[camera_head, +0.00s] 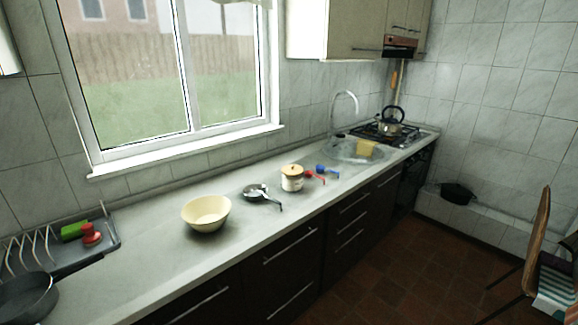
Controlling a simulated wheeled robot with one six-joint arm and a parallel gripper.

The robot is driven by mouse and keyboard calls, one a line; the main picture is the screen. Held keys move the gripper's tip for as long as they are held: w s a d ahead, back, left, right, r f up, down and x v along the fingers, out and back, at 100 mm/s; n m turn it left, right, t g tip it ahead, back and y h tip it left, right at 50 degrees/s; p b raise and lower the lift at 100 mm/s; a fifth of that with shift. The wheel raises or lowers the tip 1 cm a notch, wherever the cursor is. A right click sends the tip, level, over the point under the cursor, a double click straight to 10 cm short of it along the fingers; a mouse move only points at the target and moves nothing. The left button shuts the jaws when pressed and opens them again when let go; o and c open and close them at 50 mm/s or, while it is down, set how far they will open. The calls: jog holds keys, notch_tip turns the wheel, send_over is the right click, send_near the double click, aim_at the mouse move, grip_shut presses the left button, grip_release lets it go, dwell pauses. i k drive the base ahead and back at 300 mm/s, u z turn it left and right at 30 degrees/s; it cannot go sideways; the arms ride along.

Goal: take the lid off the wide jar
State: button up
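The wide jar (292,183) stands upright on the counter, right of the middle of the view. It has a pale body with a dark band or label. Its tan lid (292,170) sits on top of it, with what looks like a small knob. Nothing touches the jar from above. My gripper is not in view.
The counter (150,264) holds a cream bowl (206,213), a small dark pan (262,194), and red (314,175) and blue (326,169) utensils close right of the jar. A dish rack (62,248) is left. A sink (352,150) and a kettle (390,127) are farther right.

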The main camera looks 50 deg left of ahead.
aim_at(288, 170)
jog(key=u, duration=0.35)
jog(key=i, duration=2.1)
jog(key=u, duration=1.1)
jog(key=i, duration=1.05)
jog(key=u, duration=1.75)
jog(key=i, duration=0.75)
jog(key=u, duration=0.7)
